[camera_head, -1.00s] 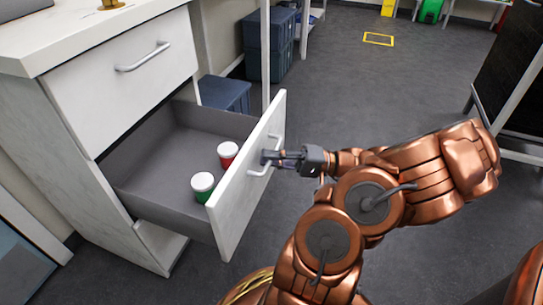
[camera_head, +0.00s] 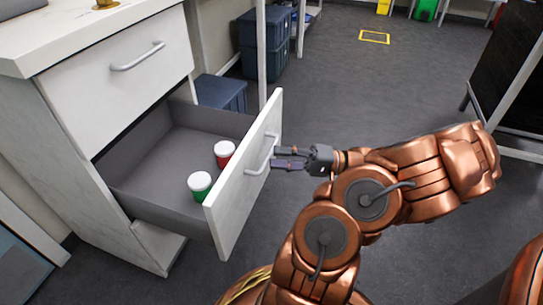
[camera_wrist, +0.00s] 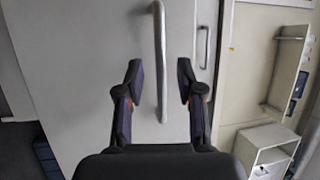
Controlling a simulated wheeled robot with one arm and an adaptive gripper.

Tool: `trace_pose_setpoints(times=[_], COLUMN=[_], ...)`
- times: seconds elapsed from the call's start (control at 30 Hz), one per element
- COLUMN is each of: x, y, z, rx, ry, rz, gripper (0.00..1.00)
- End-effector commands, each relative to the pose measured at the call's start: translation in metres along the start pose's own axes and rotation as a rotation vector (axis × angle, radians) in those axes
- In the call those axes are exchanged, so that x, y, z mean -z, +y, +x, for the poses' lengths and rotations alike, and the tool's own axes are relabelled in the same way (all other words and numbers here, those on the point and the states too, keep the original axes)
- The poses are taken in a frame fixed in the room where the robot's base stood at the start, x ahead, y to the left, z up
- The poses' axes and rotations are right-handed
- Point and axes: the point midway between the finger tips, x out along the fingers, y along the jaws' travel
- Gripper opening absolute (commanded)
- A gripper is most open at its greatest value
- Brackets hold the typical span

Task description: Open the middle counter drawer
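The counter drawer (camera_head: 245,185) below the upper drawer is pulled well out, and its grey inside shows. Its silver bar handle (camera_head: 262,154) is on the white front. In the wrist view the handle (camera_wrist: 160,60) stands upright in the picture, ahead of and between my fingers. My gripper (camera_head: 282,158) is open and empty just in front of the handle, its two fingers apart; in the wrist view my gripper (camera_wrist: 160,80) also shows a wide gap. A red jar with a white lid (camera_head: 225,154) and a green jar with a white lid (camera_head: 200,186) stand inside the drawer.
The upper drawer (camera_head: 115,85) is closed, under a white counter top (camera_head: 60,35). Dark blue bins (camera_head: 264,45) stand behind. A black board on a stand (camera_head: 510,75) is at the right. The grey floor (camera_head: 370,100) beyond my arm is clear.

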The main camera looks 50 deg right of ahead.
Motion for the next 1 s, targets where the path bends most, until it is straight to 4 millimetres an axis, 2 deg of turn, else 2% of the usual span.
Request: trace_pose_setpoints(times=[0.1,0.53,0.73,1.0], x=[0.001,0.001,0.000,0.000], y=[0.001,0.000,0.000,0.000], z=[-0.020,-0.072,-0.084,-0.087], rx=[-0.002,-0.002,0.001,0.002], ry=[0.005,0.002,-0.002,-0.002], rz=[0.000,-0.002,0.000,0.001], gripper=[0.37,0.37,0.37,0.37])
